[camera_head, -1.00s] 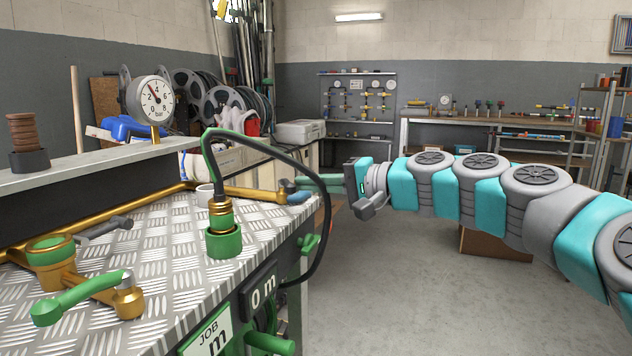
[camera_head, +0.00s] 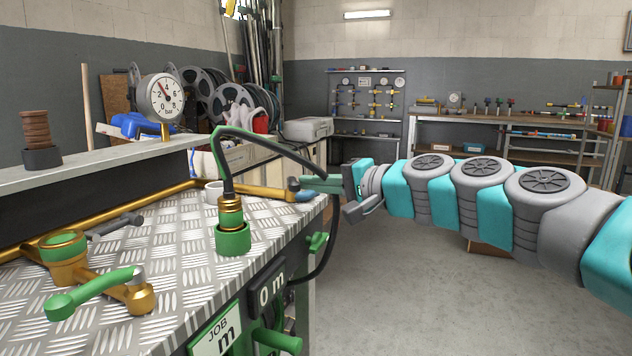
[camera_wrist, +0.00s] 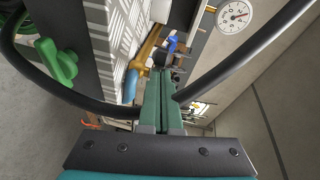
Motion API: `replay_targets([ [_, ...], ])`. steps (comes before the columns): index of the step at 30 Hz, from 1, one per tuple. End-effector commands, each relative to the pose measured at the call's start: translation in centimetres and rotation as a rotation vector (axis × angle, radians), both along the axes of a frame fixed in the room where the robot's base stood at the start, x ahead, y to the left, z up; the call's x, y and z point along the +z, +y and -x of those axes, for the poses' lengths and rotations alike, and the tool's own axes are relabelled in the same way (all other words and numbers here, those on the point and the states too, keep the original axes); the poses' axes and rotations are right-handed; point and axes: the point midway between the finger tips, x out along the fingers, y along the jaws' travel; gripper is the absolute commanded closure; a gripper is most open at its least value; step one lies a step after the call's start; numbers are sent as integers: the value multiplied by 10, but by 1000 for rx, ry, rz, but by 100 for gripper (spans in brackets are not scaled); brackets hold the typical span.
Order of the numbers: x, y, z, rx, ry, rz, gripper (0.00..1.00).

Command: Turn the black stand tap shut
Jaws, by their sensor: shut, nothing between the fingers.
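A brass pipe (camera_head: 240,190) runs along the back of the tread-plate bench to its right end. There a small dark knob (camera_head: 293,184) and a blue lever (camera_head: 305,196) sit on it. A black-grey lever (camera_head: 115,226) lies further left beside a brass post. I cannot tell for certain which dark part is the black stand tap. My gripper (camera_head: 303,182) is shut and empty, its green fingers pointing left at the dark knob; contact is unclear. In the wrist view the fingers (camera_wrist: 160,76) lie beside the blue lever (camera_wrist: 131,86), partly covering the pipe end.
A black hose (camera_head: 325,235) loops from a green-and-brass coupling (camera_head: 232,238) past my fingers. A green-handled brass tap (camera_head: 100,290) is at front left. A pressure gauge (camera_head: 163,97) stands behind the bench. The floor (camera_head: 420,290) to the right is open.

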Motion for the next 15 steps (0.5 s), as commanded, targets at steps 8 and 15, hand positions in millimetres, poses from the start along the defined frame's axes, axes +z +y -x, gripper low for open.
replay_targets([
  [8,1,13,8,-125,-1,0,100],
  [15,0,27,13,-122,0,0,100],
])
